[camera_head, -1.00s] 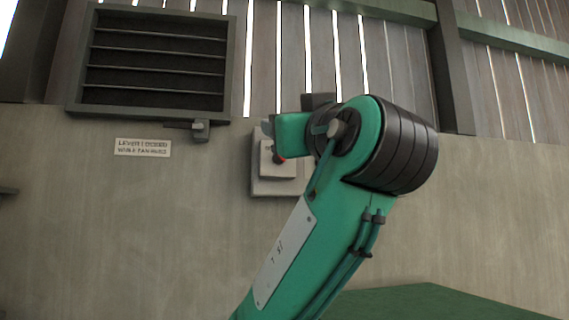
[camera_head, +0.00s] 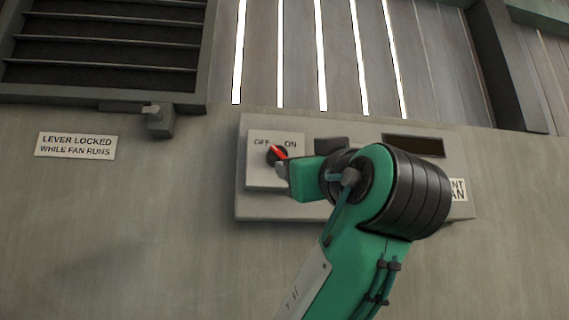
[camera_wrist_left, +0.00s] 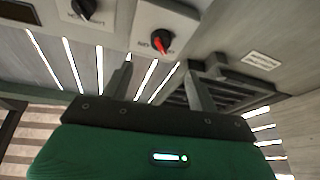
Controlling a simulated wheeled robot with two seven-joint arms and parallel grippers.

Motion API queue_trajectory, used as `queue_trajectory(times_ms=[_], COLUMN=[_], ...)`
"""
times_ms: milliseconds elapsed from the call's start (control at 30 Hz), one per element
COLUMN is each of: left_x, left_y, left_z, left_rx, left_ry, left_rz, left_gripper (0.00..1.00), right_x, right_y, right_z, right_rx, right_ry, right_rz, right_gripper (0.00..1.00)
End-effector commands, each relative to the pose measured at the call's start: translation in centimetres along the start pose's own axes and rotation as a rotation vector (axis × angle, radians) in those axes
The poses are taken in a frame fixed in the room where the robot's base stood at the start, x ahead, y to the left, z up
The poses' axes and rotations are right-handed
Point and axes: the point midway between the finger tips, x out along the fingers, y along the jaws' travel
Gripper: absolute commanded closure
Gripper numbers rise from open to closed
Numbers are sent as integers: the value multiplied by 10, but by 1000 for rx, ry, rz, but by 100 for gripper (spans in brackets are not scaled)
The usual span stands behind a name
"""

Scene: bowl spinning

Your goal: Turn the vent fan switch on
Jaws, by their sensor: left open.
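The vent fan switch (camera_head: 276,154) is a dark round knob with a red pointer on a pale box marked OFF and ON. Its pointer leans up and left toward OFF. It also shows in the left wrist view as a red-topped knob (camera_wrist_left: 161,41). My left gripper (camera_head: 281,171) is at the switch's lower right in the head view, its fingers partly hidden by its own body. In the left wrist view the gripper (camera_wrist_left: 160,72) has its two fingers spread apart and empty, with the knob beyond the gap. I cannot tell whether they touch it. My right gripper is out of view.
A louvred vent (camera_head: 110,50) with a lever (camera_head: 157,119) is at upper left. A sign (camera_head: 75,146) reads LEVER LOCKED WHILE FAN RUNS. Bare wall lies below.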

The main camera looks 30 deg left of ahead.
Motion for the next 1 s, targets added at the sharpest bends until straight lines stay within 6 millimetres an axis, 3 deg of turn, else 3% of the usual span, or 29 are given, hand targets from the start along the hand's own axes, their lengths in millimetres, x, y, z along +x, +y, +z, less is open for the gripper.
queue_trajectory(times_ms=[267,600,800,1000], left_x=[45,102,124,133], left_y=[0,0,0,0], left_z=[-5,-4,-2,0], left_rx=[4,4,3,2], left_ry=[-2,-2,-1,-2], left_rz=[-4,-3,-2,-1], left_gripper=[40,40,40,40], right_x=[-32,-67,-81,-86], right_y=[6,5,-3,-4], right_z=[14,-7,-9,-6], right_rx=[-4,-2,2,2], right_ry=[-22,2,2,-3], right_rz=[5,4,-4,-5], right_gripper=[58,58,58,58])
